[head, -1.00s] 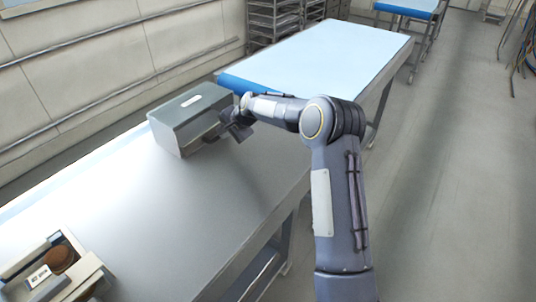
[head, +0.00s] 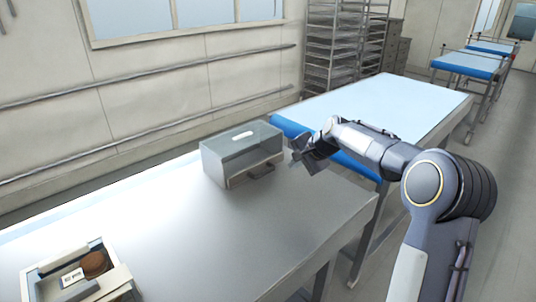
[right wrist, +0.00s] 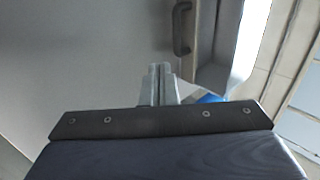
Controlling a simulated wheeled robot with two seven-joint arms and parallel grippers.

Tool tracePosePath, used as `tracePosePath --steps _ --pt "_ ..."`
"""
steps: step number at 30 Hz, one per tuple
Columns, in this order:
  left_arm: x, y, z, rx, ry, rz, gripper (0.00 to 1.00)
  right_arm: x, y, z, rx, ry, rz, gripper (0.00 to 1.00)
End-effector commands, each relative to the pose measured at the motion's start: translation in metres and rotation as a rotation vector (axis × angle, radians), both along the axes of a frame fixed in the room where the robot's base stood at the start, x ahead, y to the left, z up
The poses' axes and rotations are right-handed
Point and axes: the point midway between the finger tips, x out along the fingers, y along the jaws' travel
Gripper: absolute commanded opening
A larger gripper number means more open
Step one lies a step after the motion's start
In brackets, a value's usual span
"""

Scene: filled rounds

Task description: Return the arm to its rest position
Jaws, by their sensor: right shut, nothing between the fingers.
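My right arm (head: 410,180) comes in from the right and reaches over the steel table (head: 200,245). My right gripper (head: 297,160) is shut and empty, just to the right of the grey box with a clear lid (head: 228,166). It is apart from the box's dark handle (head: 262,171). In the right wrist view the shut fingers (right wrist: 160,72) point toward the table top, and the handle (right wrist: 182,28) shows beyond them. My left gripper is not in view.
A wooden tray (head: 115,283) with a brown round thing (head: 95,264) and a small label card stands at the lower left. A blue-edged table (head: 400,100) adjoins at the back right. A tall rack (head: 335,45) stands behind. The table's middle is clear.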

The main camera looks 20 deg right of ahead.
Motion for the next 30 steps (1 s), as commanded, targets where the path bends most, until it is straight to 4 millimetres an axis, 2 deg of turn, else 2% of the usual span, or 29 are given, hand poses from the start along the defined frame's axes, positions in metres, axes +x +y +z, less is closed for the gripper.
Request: tracePosePath --steps 5,8,11,15,17,18,21,25,27,30 --pt "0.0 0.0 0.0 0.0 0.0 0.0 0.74 -0.008 0.002 0.006 -0.009 -0.003 0.014 0.0" --pt "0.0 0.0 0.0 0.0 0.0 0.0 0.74 -0.035 0.008 0.022 -0.047 -0.014 0.069 0.0" --pt "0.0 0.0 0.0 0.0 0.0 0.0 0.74 -0.086 0.021 0.042 -0.112 -0.033 0.167 0.0" --pt "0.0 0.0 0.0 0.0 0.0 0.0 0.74 -0.176 0.044 0.054 -0.222 -0.063 0.341 0.0" --pt "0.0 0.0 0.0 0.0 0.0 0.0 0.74 -0.215 0.054 0.052 -0.268 -0.075 0.417 0.0" --pt "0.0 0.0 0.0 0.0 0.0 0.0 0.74 -0.241 0.061 0.049 -0.299 -0.085 0.467 0.0" --pt "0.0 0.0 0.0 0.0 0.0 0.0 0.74 -0.301 0.078 0.033 -0.369 -0.107 0.588 0.0" --pt "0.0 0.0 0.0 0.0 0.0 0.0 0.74 -0.359 0.096 0.005 -0.441 -0.133 0.716 0.0" --pt "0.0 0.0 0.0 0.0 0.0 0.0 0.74 -0.381 0.103 -0.009 -0.468 -0.143 0.768 0.0" --pt "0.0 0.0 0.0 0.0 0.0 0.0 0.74 -0.398 0.109 -0.022 -0.493 -0.152 0.813 0.0"
